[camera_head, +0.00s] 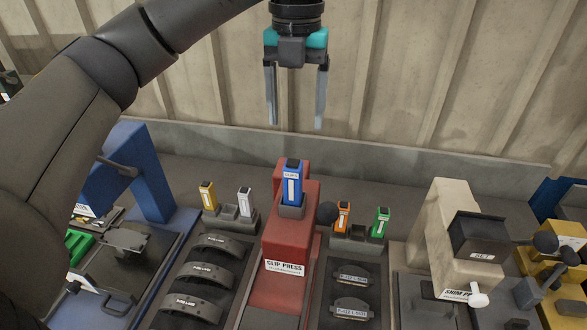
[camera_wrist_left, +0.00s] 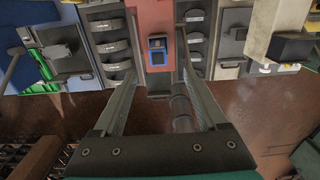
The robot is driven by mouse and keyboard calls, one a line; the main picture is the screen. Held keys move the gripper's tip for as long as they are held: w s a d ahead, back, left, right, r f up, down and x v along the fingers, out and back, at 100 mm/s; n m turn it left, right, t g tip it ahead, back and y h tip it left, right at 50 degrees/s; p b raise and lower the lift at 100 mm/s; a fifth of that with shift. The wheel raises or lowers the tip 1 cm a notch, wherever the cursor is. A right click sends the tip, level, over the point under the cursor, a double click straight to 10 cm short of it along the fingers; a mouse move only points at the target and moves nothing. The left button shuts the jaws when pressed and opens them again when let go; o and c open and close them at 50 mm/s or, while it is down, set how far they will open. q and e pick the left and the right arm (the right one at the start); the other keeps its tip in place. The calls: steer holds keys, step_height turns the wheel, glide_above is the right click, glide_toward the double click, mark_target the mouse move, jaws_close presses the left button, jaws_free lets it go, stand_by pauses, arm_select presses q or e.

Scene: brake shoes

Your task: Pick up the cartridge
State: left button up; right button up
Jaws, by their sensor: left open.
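A blue cartridge (camera_head: 292,187) with a white label stands upright in the socket on top of the red clip press (camera_head: 287,250). In the left wrist view the blue cartridge (camera_wrist_left: 157,58) shows end-on, between the fingers. My left gripper (camera_head: 296,124) is open and empty, pointing down above the blue cartridge and apart from it. The gripper fingers (camera_wrist_left: 158,75) also show in the left wrist view. Other cartridges stand in small dark holders: yellow (camera_head: 208,195) and white (camera_head: 245,203) on the left, orange (camera_head: 342,217) and green (camera_head: 381,222) on the right. My right gripper is not in view.
Curved brake shoes (camera_head: 212,273) lie in a tray left of the press, and smaller parts (camera_head: 352,308) in a tray on the right. A beige shim press (camera_head: 445,225) stands right, a blue press (camera_head: 140,170) left.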

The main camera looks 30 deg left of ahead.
mark_target(295, 162)
arm_select(q)
steer(key=shift+s+f, duration=0.1)
steer(key=shift+f, duration=0.4)
steer(key=f, duration=0.3)
steer(key=shift+s+d+f+b, duration=0.15)
steer(key=shift+s+f+b, duration=0.1)
steer(key=shift+f+b, duration=0.1)
step_height(295, 162, down, 4)
steer(key=shift+w+f, duration=0.1)
steer(key=shift+f, duration=0.45)
steer(key=shift+a+f+p, duration=0.15)
steer(key=shift+f+p, duration=0.15)
steer(key=shift+f, duration=1.05)
steer(key=shift+a+f+p, duration=0.15)
steer(key=shift+f+p, duration=0.1)
steer(key=shift+f, duration=1.05)
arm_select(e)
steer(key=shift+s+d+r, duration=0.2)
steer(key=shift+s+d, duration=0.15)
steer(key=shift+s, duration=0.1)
arm_select(q)
steer(key=shift+c, duration=0.2)
jaws_close()
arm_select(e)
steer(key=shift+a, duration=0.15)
arm_select(q)
steer(key=shift+r, duration=0.1)
